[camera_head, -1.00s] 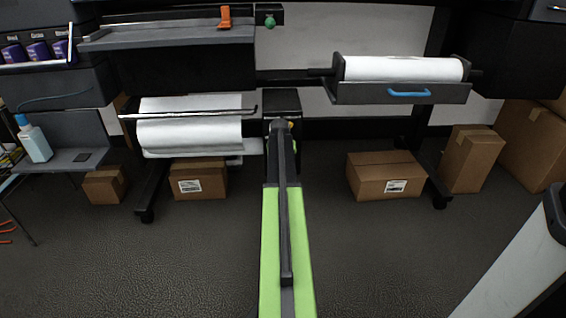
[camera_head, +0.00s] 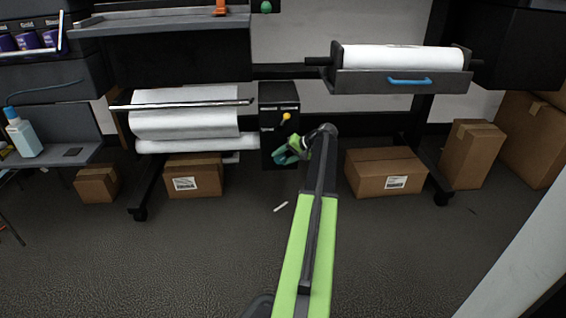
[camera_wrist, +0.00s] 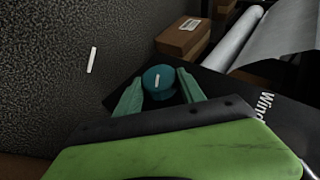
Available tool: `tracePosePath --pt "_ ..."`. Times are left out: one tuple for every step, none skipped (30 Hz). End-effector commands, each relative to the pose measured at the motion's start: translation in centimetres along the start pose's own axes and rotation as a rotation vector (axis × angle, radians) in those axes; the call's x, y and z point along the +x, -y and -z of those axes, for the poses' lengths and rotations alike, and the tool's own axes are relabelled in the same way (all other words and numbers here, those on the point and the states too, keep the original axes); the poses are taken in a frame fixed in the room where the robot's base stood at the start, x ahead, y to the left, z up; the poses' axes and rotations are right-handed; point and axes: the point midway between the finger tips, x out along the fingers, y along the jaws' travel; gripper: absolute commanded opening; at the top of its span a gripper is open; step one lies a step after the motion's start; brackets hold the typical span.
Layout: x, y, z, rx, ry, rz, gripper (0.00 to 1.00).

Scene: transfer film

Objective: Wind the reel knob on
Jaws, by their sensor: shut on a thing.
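The reel knob (camera_wrist: 158,80) is a round teal knob with a white line on its face, on the black winder box (camera_head: 279,98). White lettering starting "Wind" shows on the box in the wrist view. My gripper (camera_wrist: 159,93) has its two green fingers on either side of the knob and is shut on it. In the head view my gripper (camera_head: 289,152) is at the lower part of the box, and the knob is hard to tell from the fingers. A yellow lever (camera_head: 286,118) sits above. The white film roll (camera_head: 185,124) hangs left of the box.
Cardboard boxes stand on the floor below the film roll (camera_head: 193,177) and right of my arm (camera_head: 385,172). A thin white strip (camera_head: 281,207) lies on open floor.

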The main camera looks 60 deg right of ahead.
Motion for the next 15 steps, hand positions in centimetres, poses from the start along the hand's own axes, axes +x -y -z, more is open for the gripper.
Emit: tracePosePath --pt "0.45 -0.18 -0.37 0.008 0.009 0.023 0.06" --pt "0.43 -0.20 -0.36 0.013 0.009 0.034 0.06" --pt "0.39 -0.16 -0.36 0.019 0.009 0.050 0.06" --pt "0.37 -0.17 -0.37 0.023 0.010 0.059 0.06" --pt "0.35 -0.15 -0.37 0.026 0.010 0.068 0.06" --pt "0.32 -0.10 -0.36 0.031 0.010 0.079 0.06" --pt "0.30 -0.09 -0.35 0.033 0.010 0.085 0.06" --pt "0.28 -0.08 -0.35 0.035 0.010 0.090 0.06" --pt "0.25 -0.04 -0.34 0.038 0.010 0.097 0.06" --pt "0.24 -0.01 -0.33 0.039 0.010 0.101 0.06" --pt "0.22 0.02 -0.33 0.041 0.010 0.105 0.06" --pt "0.20 0.05 -0.32 0.042 0.010 0.108 0.06" --pt "0.19 0.07 -0.32 0.043 0.010 0.110 0.06" --pt "0.18 0.09 -0.32 0.043 0.010 0.111 0.06" --pt "0.16 0.10 -0.31 0.043 0.011 0.113 0.06"
